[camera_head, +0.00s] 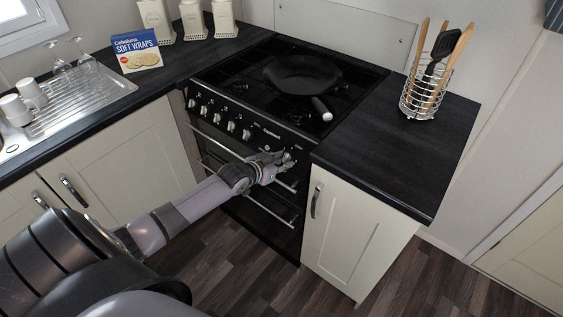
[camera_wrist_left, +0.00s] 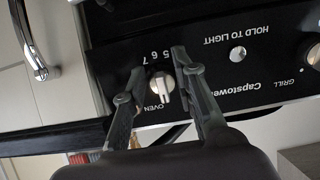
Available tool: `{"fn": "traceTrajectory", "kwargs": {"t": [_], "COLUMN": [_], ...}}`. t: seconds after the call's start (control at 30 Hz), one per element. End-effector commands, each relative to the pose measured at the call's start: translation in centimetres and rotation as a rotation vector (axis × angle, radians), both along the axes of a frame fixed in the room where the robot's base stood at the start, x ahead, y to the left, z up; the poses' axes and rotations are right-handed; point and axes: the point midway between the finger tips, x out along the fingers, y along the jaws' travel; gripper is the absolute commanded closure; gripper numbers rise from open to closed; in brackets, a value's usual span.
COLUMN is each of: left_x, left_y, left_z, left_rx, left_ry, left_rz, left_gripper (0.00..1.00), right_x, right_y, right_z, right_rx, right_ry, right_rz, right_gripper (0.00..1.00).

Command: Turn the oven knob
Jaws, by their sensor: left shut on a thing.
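The black oven (camera_head: 245,135) stands between the counters, with a row of silver knobs along its front panel. In the left wrist view the oven knob (camera_wrist_left: 162,86) is silver, with the word OVEN and numbers beside it, upside down. My left gripper (camera_head: 286,160) is at the right end of the panel. In the head view the gripper mostly hides this knob. My right gripper is not in view.
A black pan (camera_head: 300,74) sits on the hob, its handle pointing toward the front right. A wire utensil holder (camera_head: 421,105) stands on the right counter. A cupboard handle (camera_head: 316,202) and oven door rails (camera_head: 268,210) are near my left gripper.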

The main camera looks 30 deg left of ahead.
Motion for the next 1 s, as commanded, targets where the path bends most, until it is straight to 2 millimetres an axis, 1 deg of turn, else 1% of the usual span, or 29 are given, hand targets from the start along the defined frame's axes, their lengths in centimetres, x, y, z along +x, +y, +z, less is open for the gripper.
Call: {"fn": "traceTrajectory", "kwargs": {"t": [0.23, 0.27, 0.53, 0.57, 0.87, 1.0], "left_x": [0.0, 0.0, 0.0, 0.0, -0.1, -1.1], "left_y": [-0.1, -0.1, -0.1, -0.1, 0.0, 0.1], "left_z": [-0.1, -0.1, -0.1, -0.1, 0.0, 0.4], "left_rx": [-0.002, -0.002, -0.002, -0.002, -0.002, -0.002], "left_ry": [0.001, 0.001, 0.001, 0.001, 0.001, 0.002], "left_rz": [-0.001, -0.001, 0.0, 0.0, 0.001, 0.0], "left_gripper": [1.0, 0.73, 0.55, 0.54, 0.54, 0.54], "right_x": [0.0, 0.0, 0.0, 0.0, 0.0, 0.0], "right_y": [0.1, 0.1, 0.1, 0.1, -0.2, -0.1], "right_z": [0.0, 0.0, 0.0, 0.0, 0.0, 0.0], "right_rx": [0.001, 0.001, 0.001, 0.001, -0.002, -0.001], "right_ry": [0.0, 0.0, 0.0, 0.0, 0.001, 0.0], "right_rz": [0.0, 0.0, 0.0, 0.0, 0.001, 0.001], "right_gripper": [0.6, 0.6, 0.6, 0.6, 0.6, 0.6]}}
